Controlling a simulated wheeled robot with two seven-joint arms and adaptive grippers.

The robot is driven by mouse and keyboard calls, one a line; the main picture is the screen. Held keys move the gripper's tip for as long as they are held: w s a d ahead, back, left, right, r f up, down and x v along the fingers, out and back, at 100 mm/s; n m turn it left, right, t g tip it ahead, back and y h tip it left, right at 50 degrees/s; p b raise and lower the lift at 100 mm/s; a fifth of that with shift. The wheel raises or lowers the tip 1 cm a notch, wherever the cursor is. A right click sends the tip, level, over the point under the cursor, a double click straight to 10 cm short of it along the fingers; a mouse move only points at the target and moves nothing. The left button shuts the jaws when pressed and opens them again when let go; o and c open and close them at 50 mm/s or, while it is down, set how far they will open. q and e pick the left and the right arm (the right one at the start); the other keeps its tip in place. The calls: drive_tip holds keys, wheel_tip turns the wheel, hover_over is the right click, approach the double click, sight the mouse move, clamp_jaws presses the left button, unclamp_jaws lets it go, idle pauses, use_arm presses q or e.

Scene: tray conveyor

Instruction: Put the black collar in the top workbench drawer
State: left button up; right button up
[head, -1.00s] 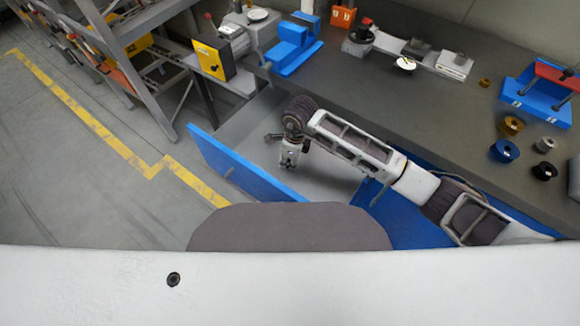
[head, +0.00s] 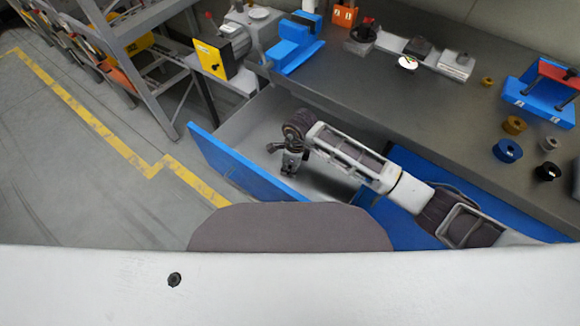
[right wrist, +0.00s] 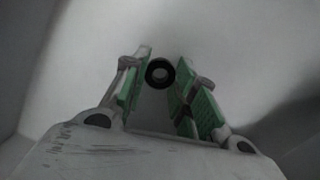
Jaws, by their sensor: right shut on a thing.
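The top workbench drawer is pulled open, with its blue front (head: 240,168) facing the aisle and a bare grey floor inside. My right gripper (head: 289,170) points down inside the drawer opening. In the right wrist view the fingers (right wrist: 160,82) are shut on a black collar (right wrist: 160,72), a small dark ring held near the tips. The pale drawer interior surrounds it; its gap to the floor cannot be judged. The collar is too small to make out in the head view. My left gripper is out of view.
On the bench (head: 420,110) at right stand another black ring (head: 547,171), a blue ring (head: 507,150), a gold ring (head: 513,124) and a grey ring (head: 550,143). A blue-and-red holder (head: 540,95) is behind them.

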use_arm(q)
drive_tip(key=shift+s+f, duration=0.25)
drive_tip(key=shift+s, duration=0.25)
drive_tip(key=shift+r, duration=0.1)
use_arm(e)
drive_tip(key=shift+f, duration=0.1)
drive_tip(key=o, duration=1)
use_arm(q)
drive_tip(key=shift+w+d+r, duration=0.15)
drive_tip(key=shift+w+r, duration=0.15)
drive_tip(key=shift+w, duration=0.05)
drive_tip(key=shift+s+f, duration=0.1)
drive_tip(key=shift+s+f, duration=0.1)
